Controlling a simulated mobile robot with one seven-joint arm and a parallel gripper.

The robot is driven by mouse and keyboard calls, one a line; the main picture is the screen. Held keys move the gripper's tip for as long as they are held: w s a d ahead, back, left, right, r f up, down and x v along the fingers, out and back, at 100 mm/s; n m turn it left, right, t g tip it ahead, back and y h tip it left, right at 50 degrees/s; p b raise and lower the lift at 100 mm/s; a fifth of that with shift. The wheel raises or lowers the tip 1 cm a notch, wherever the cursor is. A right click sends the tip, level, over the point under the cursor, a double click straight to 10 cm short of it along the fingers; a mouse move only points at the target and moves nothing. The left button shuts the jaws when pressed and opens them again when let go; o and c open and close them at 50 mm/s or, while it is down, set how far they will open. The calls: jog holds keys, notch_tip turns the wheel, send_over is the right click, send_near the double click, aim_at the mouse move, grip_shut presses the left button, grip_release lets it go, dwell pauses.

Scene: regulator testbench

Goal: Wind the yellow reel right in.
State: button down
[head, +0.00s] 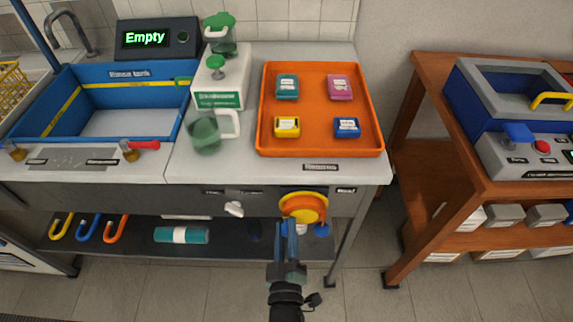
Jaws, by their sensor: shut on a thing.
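The yellow reel (316,201) is mounted on the front of the bench, below the orange tray, with an orange face in its middle. My gripper (288,226) reaches up to the reel's lower left edge from the front. Its fingers are close together and shut on a part of the reel. The fingers hide that part, so I cannot tell its exact shape. Small blue and white parts show just under the reel. How far the reel is wound cannot be told.
An orange tray (374,139) with several small coloured boxes lies on the bench above. A white tap-like fitting (233,209) sticks out left of the reel. A blue basin (62,82) is at left. A wooden table (422,165) stands right, across a floor gap.

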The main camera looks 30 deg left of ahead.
dwell(0.4)
jog(key=c, duration=0.6)
grip_release()
jog(key=v, duration=1.3)
jog(key=shift+d, duration=0.1)
